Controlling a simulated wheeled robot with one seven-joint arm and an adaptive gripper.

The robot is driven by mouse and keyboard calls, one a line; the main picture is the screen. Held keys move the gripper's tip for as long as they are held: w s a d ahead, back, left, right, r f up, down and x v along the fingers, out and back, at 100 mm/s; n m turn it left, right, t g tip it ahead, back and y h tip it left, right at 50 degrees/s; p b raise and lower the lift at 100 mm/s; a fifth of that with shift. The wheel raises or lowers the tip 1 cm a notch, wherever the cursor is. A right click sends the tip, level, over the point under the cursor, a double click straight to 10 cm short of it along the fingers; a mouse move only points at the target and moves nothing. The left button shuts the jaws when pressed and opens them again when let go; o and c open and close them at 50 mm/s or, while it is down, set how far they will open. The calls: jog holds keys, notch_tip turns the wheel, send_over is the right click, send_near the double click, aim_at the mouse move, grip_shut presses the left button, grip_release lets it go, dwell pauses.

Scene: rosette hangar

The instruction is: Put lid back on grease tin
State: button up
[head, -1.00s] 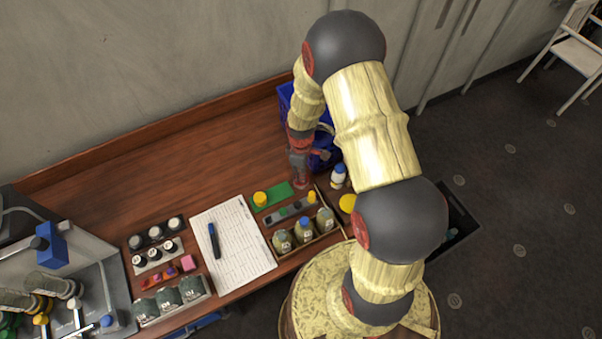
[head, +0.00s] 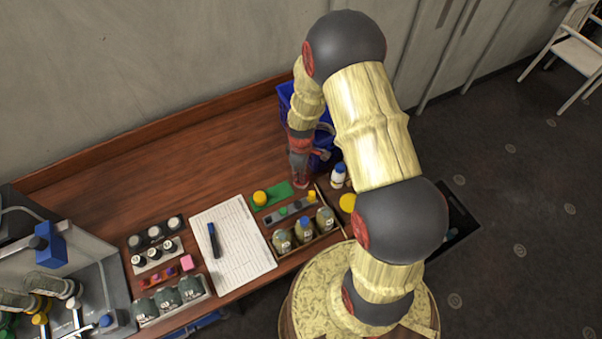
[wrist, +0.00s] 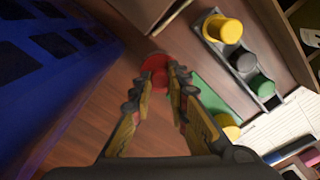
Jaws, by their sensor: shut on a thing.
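My gripper (head: 300,178) is low over the back right of the wooden table. A yellow disc (head: 347,203) lies right of the tray, partly beside my arm. No piece is clearly marked as the grease tin.
A green mat (head: 277,193) with a yellow-capped piece is close to the gripper. A tray of bottles (head: 306,239), a white bottle (head: 338,176) and a blue crate (head: 287,98) stand nearby. Paper with a pen (head: 232,237) lies left. The back left table is clear.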

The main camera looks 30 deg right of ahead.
jog(key=o, duration=0.9)
jog(key=shift+c, duration=0.2)
jog(key=shift+o, duration=1.3)
jog(key=shift+o, duration=1.1)
jog(key=shift+r, duration=0.1)
jog(key=shift+r+p, duration=2.25)
jog(key=shift+r, duration=1.2)
jog(key=c, duration=0.3)
